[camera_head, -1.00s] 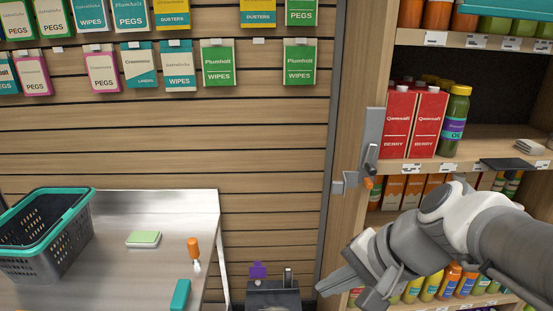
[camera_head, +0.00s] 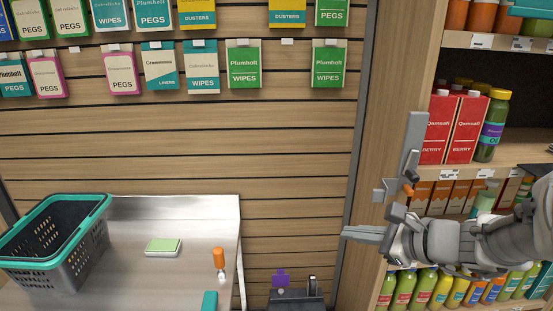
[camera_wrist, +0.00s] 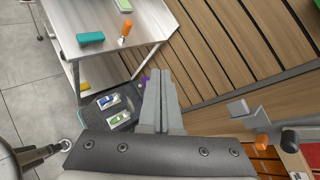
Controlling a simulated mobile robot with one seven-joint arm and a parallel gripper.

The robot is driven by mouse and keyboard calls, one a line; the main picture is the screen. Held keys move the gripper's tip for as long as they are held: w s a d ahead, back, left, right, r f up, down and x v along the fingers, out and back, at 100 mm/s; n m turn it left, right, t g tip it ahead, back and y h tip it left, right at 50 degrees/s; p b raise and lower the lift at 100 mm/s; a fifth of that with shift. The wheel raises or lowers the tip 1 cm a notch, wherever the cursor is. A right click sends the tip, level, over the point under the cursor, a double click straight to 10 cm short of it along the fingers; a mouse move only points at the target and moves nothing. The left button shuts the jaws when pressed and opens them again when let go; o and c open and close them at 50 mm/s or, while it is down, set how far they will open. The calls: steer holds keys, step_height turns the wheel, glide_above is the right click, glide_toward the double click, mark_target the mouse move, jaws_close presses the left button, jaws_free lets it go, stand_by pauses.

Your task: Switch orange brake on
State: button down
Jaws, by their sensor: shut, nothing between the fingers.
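Two orange parts show, and I cannot tell for certain which is the brake. One is a small orange tip (camera_head: 408,190) below a grey metal plate (camera_head: 412,150) on the shelf's wooden post; it also shows in the wrist view (camera_wrist: 262,142), beside a black knob (camera_wrist: 290,140). The other is an upright orange handle (camera_head: 219,258) with a pale lower end at the metal table, also in the wrist view (camera_wrist: 125,30). My gripper (camera_head: 347,233) is shut and empty, pointing left, below and left of the orange tip and right of the orange handle. It touches neither.
A grey basket with a teal rim (camera_head: 55,237) and a green-topped pad (camera_head: 163,246) are on the metal table (camera_head: 190,210). A dark box (camera_head: 296,300) with a purple part (camera_head: 281,278) stands low between table and shelf. Bottles and red cartons (camera_head: 466,130) fill the right shelves.

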mark_target(408, 190)
steer(key=w+d+f+m+t+h, duration=0.1)
steer(key=d+m+t+h, duration=0.1)
steer(key=d+m, duration=0.4)
steer(key=w+d+f+m+t+h, duration=0.1)
steer(key=d+m+h, duration=0.4)
steer(key=d, duration=0.8)
steer(key=shift+w+f+m+t+h, duration=0.3)
steer(key=shift+w+f+m+t, duration=0.15)
steer(key=shift+f+m, duration=0.5)
steer(key=shift+w+r, duration=0.1)
steer(key=a+x, duration=0.1)
steer(key=x, duration=0.9)
steer(key=shift+d+r+p, duration=0.2)
steer(key=shift+r+p, duration=0.15)
steer(key=shift+r, duration=0.7)
steer(key=shift+d+r+p, duration=0.2)
steer(key=shift+r+p, duration=0.1)
steer(key=shift+r, duration=0.75)
